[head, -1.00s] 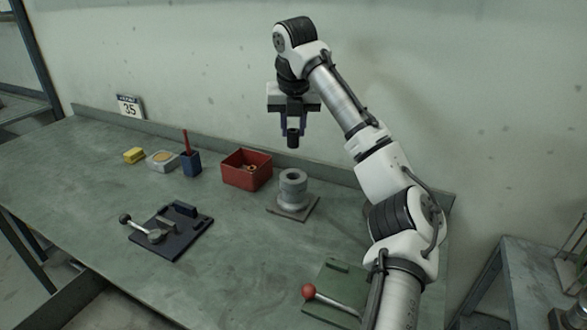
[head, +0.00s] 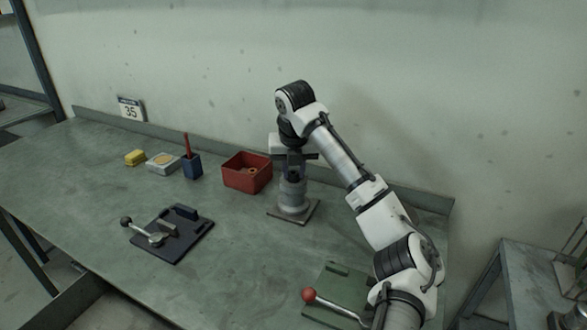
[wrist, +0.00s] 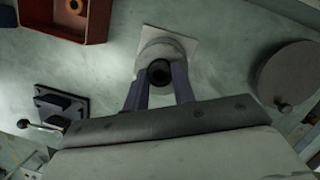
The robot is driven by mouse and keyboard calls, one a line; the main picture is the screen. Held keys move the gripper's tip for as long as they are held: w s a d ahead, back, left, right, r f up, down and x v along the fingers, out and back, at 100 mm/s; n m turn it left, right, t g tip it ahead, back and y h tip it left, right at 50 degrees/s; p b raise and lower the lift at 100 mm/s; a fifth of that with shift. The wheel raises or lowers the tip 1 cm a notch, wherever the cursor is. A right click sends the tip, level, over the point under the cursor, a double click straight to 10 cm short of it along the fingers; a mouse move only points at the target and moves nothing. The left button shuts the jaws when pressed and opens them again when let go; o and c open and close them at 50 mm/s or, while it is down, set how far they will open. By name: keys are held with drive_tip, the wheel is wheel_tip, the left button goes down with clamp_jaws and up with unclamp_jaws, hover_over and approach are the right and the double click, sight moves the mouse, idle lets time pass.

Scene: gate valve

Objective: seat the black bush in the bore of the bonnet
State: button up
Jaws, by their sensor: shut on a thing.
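The bonnet (head: 293,198) is a grey flanged cylinder standing upright on a square plate, right of the red bin in the head view. It also shows beyond the fingers in the wrist view (wrist: 153,50). My gripper (head: 293,178) points down directly over the bonnet's top. Its two blue fingers are shut on the black bush (wrist: 159,72), which shows as a dark ring between the fingertips in the wrist view. The bush lies over the near part of the bonnet's top in that view. Whether it has entered the bore is hidden.
A red bin (head: 247,183) with a ring-like part stands left of the bonnet. A dark clamp fixture (head: 172,245) lies front left, and a green fixture with a red-knobbed lever (head: 309,295) lies front right. A round grey disc (wrist: 290,73) shows right in the wrist view.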

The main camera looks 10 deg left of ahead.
drive_tip(key=shift+f, duration=0.15)
drive_tip(key=o, duration=1)
drive_tip(key=v, duration=1.2)
drive_tip(key=shift+b, duration=0.3)
drive_tip(key=shift+r, duration=0.25)
